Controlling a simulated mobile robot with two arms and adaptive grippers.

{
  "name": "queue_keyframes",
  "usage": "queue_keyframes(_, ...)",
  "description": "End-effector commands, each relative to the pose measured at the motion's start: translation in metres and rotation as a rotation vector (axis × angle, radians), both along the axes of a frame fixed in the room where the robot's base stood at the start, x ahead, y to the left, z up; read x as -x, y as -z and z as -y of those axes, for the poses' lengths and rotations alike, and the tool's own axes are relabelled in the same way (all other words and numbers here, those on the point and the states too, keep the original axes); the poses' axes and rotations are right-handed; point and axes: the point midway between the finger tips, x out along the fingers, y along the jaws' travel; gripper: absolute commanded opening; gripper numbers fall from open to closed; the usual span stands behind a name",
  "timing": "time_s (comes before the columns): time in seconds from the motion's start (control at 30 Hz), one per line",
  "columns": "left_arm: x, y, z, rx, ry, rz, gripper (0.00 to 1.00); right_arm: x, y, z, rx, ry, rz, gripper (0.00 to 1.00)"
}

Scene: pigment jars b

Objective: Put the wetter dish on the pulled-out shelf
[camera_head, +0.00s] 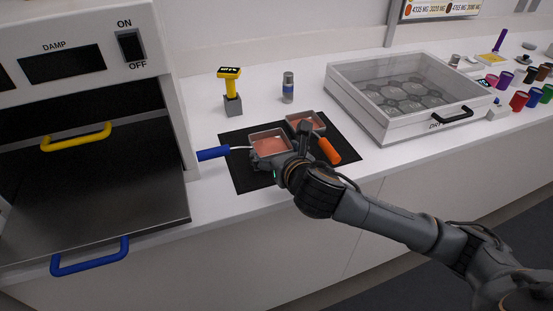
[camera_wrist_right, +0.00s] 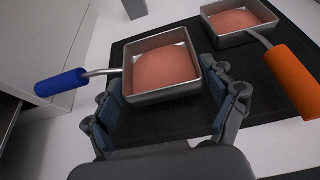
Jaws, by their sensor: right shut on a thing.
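A square metal dish of pinkish powder with a blue handle (camera_head: 270,146) is at the black mat (camera_head: 242,176); it also shows in the right wrist view (camera_wrist_right: 163,68). My right gripper (camera_wrist_right: 165,92) is shut on this dish, with its fingers on opposite sides. I cannot tell whether the dish is clear of the mat. A similar dish with an orange handle (camera_head: 305,122) sits on the mat behind it, at upper right in the wrist view (camera_wrist_right: 238,20). The dark pulled-out shelf (camera_head: 100,215) with a blue pull (camera_head: 90,257) is at left, bare where visible. My left gripper is out of view.
The cabinet marked DAMP (camera_head: 75,65) rises above the shelf, with a yellow pull (camera_head: 78,137) inside. A yellow meter (camera_head: 231,86) stands in a grey holder behind the mat, beside a small bottle (camera_head: 288,87). A clear-lidded drying box (camera_head: 400,90) and several coloured jars are at right.

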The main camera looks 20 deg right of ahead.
Motion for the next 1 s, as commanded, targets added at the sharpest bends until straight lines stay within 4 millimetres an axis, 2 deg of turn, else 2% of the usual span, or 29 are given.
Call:
queue_keyframes(0.03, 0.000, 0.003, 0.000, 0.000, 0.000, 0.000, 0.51, 0.001, 0.012, 0.001, 0.002, 0.002, -0.004, 0.40)
queue_keyframes(0.13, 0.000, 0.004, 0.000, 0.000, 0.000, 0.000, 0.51, 0.001, 0.022, 0.001, 0.002, 0.002, -0.001, 0.40)
queue_keyframes(0.47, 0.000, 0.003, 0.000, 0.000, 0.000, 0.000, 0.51, 0.001, 0.024, 0.001, 0.001, 0.001, 0.000, 0.40)
queue_keyframes(0.5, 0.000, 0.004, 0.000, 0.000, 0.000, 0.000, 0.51, 0.001, 0.025, 0.001, 0.001, 0.001, -0.002, 0.88)
queue_keyframes(0.57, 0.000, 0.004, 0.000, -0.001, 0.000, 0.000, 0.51, 0.001, 0.025, 0.001, 0.002, 0.001, -0.002, 1.00)
queue_keyframes(1.0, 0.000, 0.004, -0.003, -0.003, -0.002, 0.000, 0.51, 0.002, 0.021, 0.001, 0.003, 0.001, -0.001, 1.00)
